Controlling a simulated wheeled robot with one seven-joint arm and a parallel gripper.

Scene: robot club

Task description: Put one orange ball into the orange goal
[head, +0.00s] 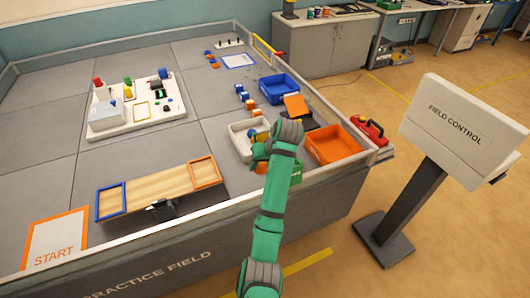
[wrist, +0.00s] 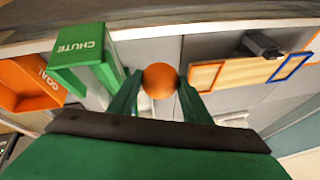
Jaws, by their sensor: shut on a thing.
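An orange ball (wrist: 160,80) is between the two green fingers of my gripper (wrist: 158,92) in the wrist view, and the fingers are shut on it. In the head view the ball (head: 261,168) shows just below my gripper (head: 259,158), right by the white tray. The orange goal (head: 335,132) is an open orange bin at the right edge of the field, to the right of my gripper. In the wrist view the goal (wrist: 35,100) is at the left, with GOAL on its wall. The ball is apart from it.
A green CHUTE block (wrist: 85,50) stands between the ball and the goal in the wrist view. A white tray (head: 236,128) is left of my arm. A blue bin (head: 279,88) is behind, and a wooden seesaw board (head: 150,190) is front left.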

